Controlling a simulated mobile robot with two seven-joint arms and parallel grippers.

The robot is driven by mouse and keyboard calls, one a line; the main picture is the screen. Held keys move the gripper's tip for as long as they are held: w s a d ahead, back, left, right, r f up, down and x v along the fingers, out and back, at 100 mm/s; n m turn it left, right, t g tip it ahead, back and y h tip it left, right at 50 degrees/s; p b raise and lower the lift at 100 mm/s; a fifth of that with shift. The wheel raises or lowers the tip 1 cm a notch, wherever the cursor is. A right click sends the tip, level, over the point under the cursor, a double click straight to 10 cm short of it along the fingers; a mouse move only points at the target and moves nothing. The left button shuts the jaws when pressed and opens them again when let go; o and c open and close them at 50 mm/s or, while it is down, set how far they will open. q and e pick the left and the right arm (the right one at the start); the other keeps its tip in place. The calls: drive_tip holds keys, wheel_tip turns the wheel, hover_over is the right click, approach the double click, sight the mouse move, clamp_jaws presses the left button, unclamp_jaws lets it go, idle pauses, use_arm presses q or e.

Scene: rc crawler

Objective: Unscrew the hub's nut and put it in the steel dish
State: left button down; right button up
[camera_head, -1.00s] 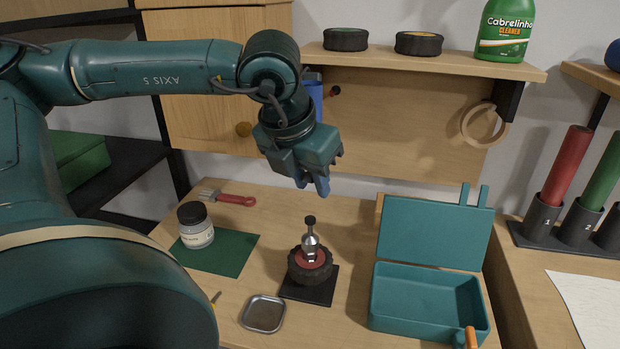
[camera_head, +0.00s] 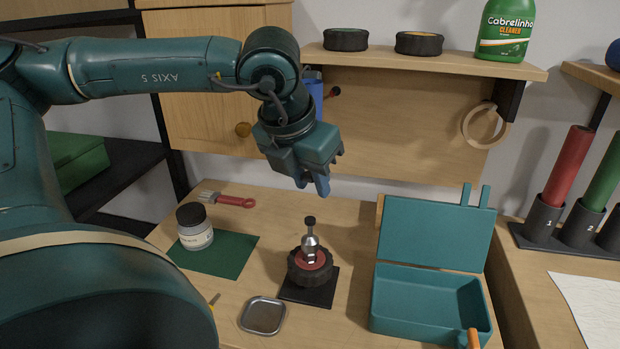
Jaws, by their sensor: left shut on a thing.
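A black-tyred wheel (camera_head: 296,273) with a red hub (camera_head: 313,261) lies on a dark square plate (camera_head: 309,293) on the bench. A silver piece with a black knob (camera_head: 309,240) stands upright at the hub's centre; I cannot make out the nut separately. The square steel dish (camera_head: 262,315) sits front left of the wheel and looks empty. My left gripper (camera_head: 320,186) points down above and behind the wheel, clear of it. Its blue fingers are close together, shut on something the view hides. My right gripper is not in view.
A white jar with a black lid (camera_head: 194,228) stands on a green mat (camera_head: 219,256) at left, near a red-handled brush (camera_head: 232,201). An open teal toolbox (camera_head: 429,297) stands right of the wheel. A shelf (camera_head: 430,62) hangs behind my gripper.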

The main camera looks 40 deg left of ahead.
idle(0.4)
use_arm(q)
drive_tip(key=shift+b, duration=0.4)
drive_tip(key=shift+f+b, duration=1.2)
drive_tip(key=shift+b, duration=0.2)
idle(0.5)
drive_tip(key=shift+f+n+b, duration=0.2)
drive_tip(key=shift+n+b, duration=0.1)
drive_tip(key=shift+b, duration=0.2)
drive_tip(key=shift+n+y+b, duration=0.3)
drive_tip(key=shift+n+b, duration=0.3)
drive_tip(key=shift+b, duration=0.1)
drive_tip(key=shift+r+n+b, duration=0.15)
drive_tip(key=shift+n+b, duration=0.15)
drive_tip(key=shift+n, duration=0.2)
